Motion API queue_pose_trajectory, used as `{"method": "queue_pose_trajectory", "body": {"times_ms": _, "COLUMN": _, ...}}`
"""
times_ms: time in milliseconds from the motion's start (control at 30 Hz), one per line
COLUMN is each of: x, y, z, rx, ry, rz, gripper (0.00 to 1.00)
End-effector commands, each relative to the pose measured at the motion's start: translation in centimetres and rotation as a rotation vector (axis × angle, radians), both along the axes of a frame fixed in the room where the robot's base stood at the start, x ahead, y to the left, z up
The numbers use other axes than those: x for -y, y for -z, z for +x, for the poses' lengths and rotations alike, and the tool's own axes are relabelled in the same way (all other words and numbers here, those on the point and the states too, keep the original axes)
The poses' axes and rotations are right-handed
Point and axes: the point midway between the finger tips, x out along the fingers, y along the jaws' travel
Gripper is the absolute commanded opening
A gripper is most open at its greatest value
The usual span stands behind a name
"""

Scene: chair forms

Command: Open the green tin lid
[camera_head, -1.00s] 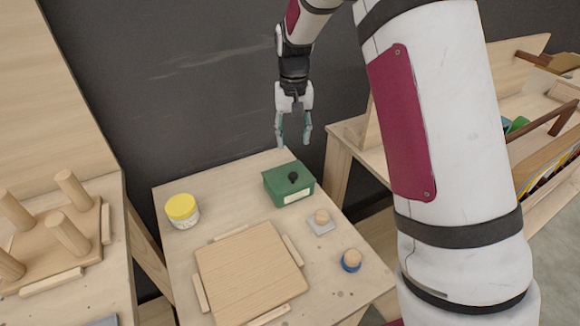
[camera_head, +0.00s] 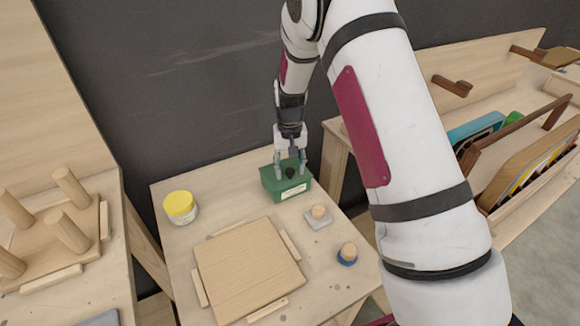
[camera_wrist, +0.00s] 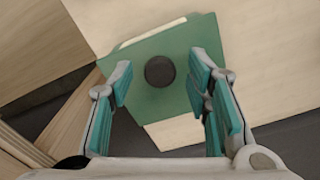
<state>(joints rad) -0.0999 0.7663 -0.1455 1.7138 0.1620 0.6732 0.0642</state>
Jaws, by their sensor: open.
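The green tin (camera_head: 289,187) stands at the back right of the small wooden table, with a pale label on its front. Its lid has a round black knob (camera_head: 290,173). My gripper (camera_head: 290,174) is open and points down at the lid, its fingers on either side of the knob. In the wrist view the knob (camera_wrist: 160,71) lies between the open fingers, a little beyond the tips, with clear room on both sides. The green lid (camera_wrist: 158,100) fills the space around it. I cannot tell whether the fingertips touch the lid.
A yellow-lidded jar (camera_head: 180,206) stands left of the tin. A square wooden board (camera_head: 248,268) lies in front. A grey piece with a wooden knob (camera_head: 318,217) and a blue one (camera_head: 347,254) are at the right. A dark wall (camera_head: 190,80) rises behind.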

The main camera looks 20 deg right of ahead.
Motion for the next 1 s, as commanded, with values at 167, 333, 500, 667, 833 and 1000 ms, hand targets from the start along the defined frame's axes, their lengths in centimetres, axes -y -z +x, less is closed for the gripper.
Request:
{"method": "queue_pose_trajectory", "body": {"times_ms": 167, "x": -0.01, "y": -0.01, "z": 0.00, "rx": 0.000, "ry": 0.000, "rz": 0.000, "gripper": 0.33}}
{"method": "queue_pose_trajectory", "body": {"times_ms": 333, "x": -0.01, "y": -0.02, "z": 0.00, "rx": 0.000, "ry": 0.000, "rz": 0.000, "gripper": 0.00}}
{"method": "queue_pose_trajectory", "body": {"times_ms": 500, "x": -0.03, "y": -0.03, "z": 0.02, "rx": 0.000, "ry": 0.000, "rz": 0.000, "gripper": 0.00}}
{"method": "queue_pose_trajectory", "body": {"times_ms": 667, "x": -0.06, "y": -0.20, "z": 0.16, "rx": 0.001, "ry": -0.001, "rz": 0.000, "gripper": 0.00}}
{"method": "queue_pose_trajectory", "body": {"times_ms": 833, "x": -0.09, "y": -0.47, "z": 0.35, "rx": 0.004, "ry": -0.001, "rz": 0.000, "gripper": 0.00}}
{"method": "queue_pose_trajectory", "body": {"times_ms": 1000, "x": -0.16, "y": -0.81, "z": 0.64, "rx": 0.006, "ry": -0.001, "rz": 0.001, "gripper": 0.00}}
